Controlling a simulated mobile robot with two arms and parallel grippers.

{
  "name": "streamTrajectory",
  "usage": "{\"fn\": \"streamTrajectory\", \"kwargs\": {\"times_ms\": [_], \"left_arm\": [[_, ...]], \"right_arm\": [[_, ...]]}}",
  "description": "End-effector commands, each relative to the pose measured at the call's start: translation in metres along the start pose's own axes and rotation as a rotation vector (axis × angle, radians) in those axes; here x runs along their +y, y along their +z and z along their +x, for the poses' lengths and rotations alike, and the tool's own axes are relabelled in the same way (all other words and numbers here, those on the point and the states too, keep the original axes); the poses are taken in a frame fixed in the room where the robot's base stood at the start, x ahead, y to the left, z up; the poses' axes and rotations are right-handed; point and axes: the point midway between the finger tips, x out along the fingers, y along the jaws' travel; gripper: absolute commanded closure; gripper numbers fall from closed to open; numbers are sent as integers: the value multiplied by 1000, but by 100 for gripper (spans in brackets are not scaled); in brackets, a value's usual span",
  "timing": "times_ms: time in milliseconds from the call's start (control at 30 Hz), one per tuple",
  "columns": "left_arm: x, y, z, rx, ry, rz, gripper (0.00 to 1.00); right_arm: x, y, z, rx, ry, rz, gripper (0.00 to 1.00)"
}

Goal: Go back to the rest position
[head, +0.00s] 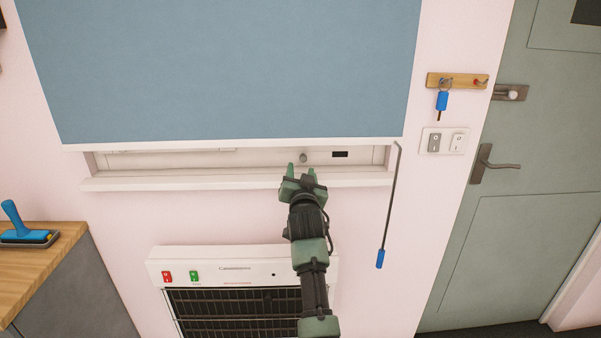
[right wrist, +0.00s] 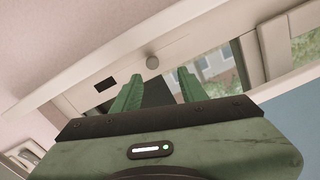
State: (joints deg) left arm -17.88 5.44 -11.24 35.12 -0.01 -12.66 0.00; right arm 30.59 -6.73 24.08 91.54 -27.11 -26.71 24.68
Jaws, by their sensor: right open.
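My right gripper (head: 302,170) is open and empty in front of the window sill, with its fingers pointing up at the bottom of the window frame. In the right wrist view my right gripper (right wrist: 158,88) shows two green fingers apart with nothing between them. A small round grey knob (head: 303,157) on the window frame lies just beyond the fingertips; the knob (right wrist: 152,62) also shows in the right wrist view. I cannot tell whether the fingers touch the frame. My left gripper is not in view.
A blue blind (head: 230,70) covers most of the window above the white sill (head: 140,182). A heater (head: 235,268) is below. A wand with a blue handle (head: 380,258) hangs right of my arm. A wooden counter (head: 65,250) stands left; a green door (head: 540,150) is right.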

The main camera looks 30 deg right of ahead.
Motion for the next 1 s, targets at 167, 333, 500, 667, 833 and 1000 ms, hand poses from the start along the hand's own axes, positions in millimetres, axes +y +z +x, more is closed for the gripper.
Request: {"fn": "streamTrajectory", "kwargs": {"times_ms": [167, 333, 500, 667, 833, 1000], "left_arm": [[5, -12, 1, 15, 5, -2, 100], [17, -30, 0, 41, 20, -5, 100], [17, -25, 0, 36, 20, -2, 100], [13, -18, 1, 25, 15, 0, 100], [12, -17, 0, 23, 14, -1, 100], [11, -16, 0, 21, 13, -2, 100]], "right_arm": [[0, 0, 0, 0, 1, 0, 57], [0, 0, 0, 0, 1, 0, 57], [11, 20, -13, -50, 8, -38, 57], [37, 84, -69, -236, 7, -179, 57], [59, 164, -171, -526, -52, -365, 57], [76, 219, -280, -804, -149, -517, 57]]}}
